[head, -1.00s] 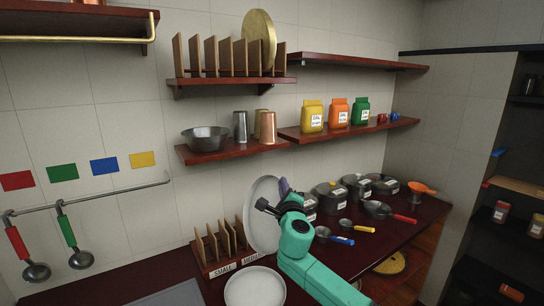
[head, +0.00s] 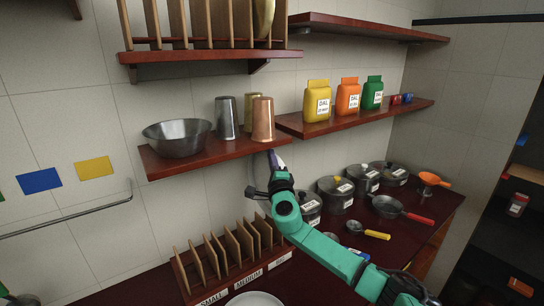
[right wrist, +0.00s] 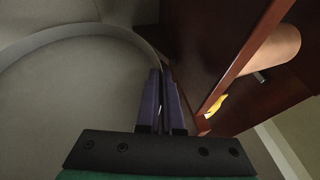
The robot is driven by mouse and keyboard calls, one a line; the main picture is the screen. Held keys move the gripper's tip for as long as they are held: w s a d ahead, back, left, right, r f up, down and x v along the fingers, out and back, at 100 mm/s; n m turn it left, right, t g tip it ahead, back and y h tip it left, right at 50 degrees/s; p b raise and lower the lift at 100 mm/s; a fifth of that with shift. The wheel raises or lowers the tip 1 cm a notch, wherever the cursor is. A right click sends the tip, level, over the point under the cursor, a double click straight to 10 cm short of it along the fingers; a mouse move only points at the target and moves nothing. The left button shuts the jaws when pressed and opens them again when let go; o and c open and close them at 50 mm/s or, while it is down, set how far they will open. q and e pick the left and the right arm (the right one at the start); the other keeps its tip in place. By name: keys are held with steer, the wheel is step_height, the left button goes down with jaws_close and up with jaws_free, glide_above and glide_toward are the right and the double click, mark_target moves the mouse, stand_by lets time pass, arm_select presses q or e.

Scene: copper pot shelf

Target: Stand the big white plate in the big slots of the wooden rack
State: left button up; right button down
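The big white plate (right wrist: 65,95) fills the left of the right wrist view as a dim grey disc with a curved rim. My right gripper (right wrist: 162,95) is shut on the plate's rim. In the head view my right gripper (head: 275,165) is raised at the front edge of the lower shelf, and only a thin pale part of the plate seems to show beside it. The wooden rack (head: 232,262) stands on the counter, lower and to the left, with its slots empty. Its labels read small and medium; the right one is hard to read. My left gripper is out of view.
Another white plate (head: 255,300) lies on the counter in front of the rack. The lower shelf (head: 210,152) holds a metal bowl (head: 178,138) and cups (head: 263,120), close to my right gripper. Pots (head: 335,193) and pans stand to the right.

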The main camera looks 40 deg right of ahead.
arm_select(q)
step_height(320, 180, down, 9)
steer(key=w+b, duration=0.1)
steer(key=b, duration=0.8)
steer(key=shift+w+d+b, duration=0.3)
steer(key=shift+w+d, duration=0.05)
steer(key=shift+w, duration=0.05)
arm_select(e)
step_height(320, 180, down, 12)
steer(key=shift+f, duration=0.2)
steer(key=c, duration=1)
jaws_free()
steer(key=shift+a, duration=0.1)
steer(key=shift+c, duration=0.4)
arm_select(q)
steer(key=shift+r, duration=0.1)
